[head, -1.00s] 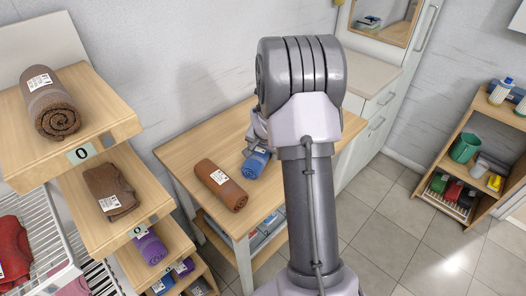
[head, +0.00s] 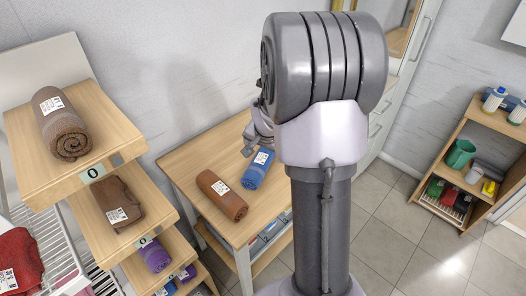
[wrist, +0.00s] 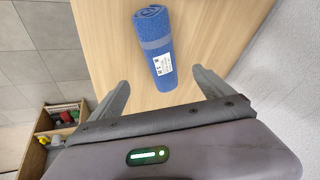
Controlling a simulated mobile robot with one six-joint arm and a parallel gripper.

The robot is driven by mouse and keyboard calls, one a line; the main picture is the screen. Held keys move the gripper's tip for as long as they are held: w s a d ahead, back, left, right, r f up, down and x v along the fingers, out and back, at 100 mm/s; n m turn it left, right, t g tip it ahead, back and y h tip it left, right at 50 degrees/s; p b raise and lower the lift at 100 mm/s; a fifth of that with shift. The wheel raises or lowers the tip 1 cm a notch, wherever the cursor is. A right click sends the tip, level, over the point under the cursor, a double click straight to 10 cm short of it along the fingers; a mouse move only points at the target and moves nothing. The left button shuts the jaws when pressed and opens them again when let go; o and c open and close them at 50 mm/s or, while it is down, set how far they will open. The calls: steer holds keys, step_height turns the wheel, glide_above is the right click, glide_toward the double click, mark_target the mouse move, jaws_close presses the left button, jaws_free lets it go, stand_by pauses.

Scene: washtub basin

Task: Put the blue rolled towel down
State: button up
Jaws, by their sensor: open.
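The blue rolled towel (head: 257,168) lies on the wooden table (head: 184,164), just right of a brown rolled towel (head: 221,194). In the wrist view the blue towel (wrist: 152,48) rests on the bare wood with its white label facing up. My gripper (wrist: 163,88) is open, with one finger on each side of the towel's near end and clear gaps between. The towel is apart from both fingers. In the head view my gripper (head: 258,140) is partly hidden behind my arm, above the towel's far end.
A stepped wooden shelf (head: 90,183) with brown and purple towels stands at the left. A low shelf (head: 470,165) with bottles and a green bucket stands at the right. The table is bare left of the brown towel. A grey wall rises behind the table.

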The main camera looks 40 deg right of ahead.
steer(key=s+a+r+n+t+y, duration=0.1)
steer(key=s+a+r+n, duration=0.2)
steer(key=a+r, duration=0.9)
steer(key=s+a+r+n+y, duration=0.2)
steer(key=s+a, duration=0.6)
steer(key=a, duration=0.1)
steer(key=s+a+r+n+y, duration=0.2)
steer(key=s+a+n, duration=0.1)
steer(key=s+a, duration=0.6)
steer(key=shift+s+a+r+n, duration=0.2)
steer(key=shift+a+n, duration=0.1)
steer(key=shift+a, duration=0.45)
